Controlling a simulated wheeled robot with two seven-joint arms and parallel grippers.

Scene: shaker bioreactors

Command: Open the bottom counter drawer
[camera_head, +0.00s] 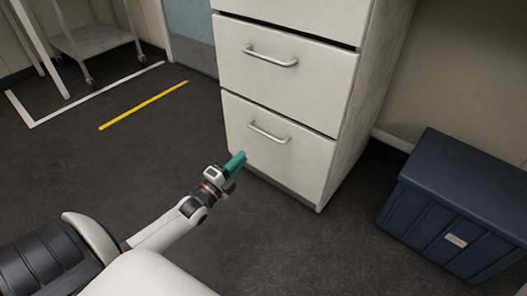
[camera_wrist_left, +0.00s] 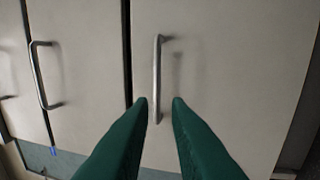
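The white counter drawer unit (camera_head: 375,80) stands upright with its drawers stacked. The bottom drawer (camera_head: 300,155) is shut, with a silver bar handle (camera_head: 268,132) across its front. My left gripper (camera_head: 238,161) has teal fingers and is low in front of the bottom drawer, just below and left of the handle. In the left wrist view its two fingers (camera_wrist_left: 161,104) are apart, with the lower end of a bar handle (camera_wrist_left: 157,75) showing between their tips. I cannot tell whether they touch it. My right gripper is not in view.
The middle drawer (camera_head: 285,75) above is shut and has its own handle (camera_head: 270,56). A dark blue lidded bin (camera_head: 455,205) stands on the floor to the right. A metal cart (camera_head: 90,38) is at the back left. The dark floor in front of the drawers is clear.

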